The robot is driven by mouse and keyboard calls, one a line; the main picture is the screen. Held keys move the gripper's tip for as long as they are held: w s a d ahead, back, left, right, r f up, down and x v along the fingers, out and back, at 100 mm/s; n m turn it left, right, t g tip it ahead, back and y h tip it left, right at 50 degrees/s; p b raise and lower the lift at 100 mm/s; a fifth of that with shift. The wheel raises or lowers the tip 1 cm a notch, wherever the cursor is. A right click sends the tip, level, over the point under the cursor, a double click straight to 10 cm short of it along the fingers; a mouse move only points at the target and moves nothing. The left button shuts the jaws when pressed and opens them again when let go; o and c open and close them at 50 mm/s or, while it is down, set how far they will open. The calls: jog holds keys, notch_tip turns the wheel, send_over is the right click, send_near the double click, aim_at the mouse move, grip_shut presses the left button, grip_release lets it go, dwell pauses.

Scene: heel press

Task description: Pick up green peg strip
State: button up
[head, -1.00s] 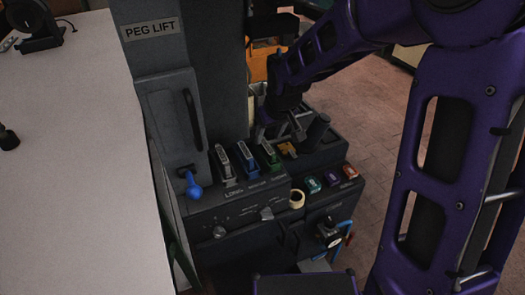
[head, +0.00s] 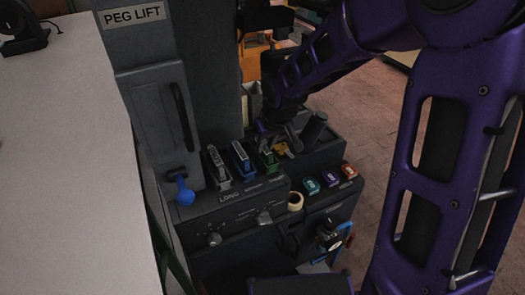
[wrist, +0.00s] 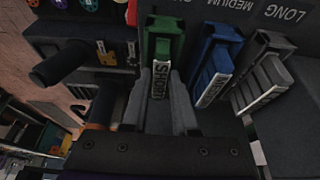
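The green peg strip (head: 267,160), labelled SHORT, stands in its slot on the dark machine's ledge. In the wrist view the green strip (wrist: 162,38) is top centre, its pale label facing me. My gripper (head: 277,142) is just above and behind the strip in the head view, partly hiding it. In the wrist view my gripper (wrist: 160,92) has its two grey fingers apart, with the strip's labelled end between their tips. I cannot tell whether either finger touches it.
A blue strip (head: 242,160) and a grey strip (head: 218,168) stand to the left. A yellow piece (head: 283,149) and a dark cylinder (head: 314,127) are close on the right. A blue-knobbed lever (head: 185,193) is further left. Coloured buttons (head: 330,179) sit lower right.

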grip_shut()
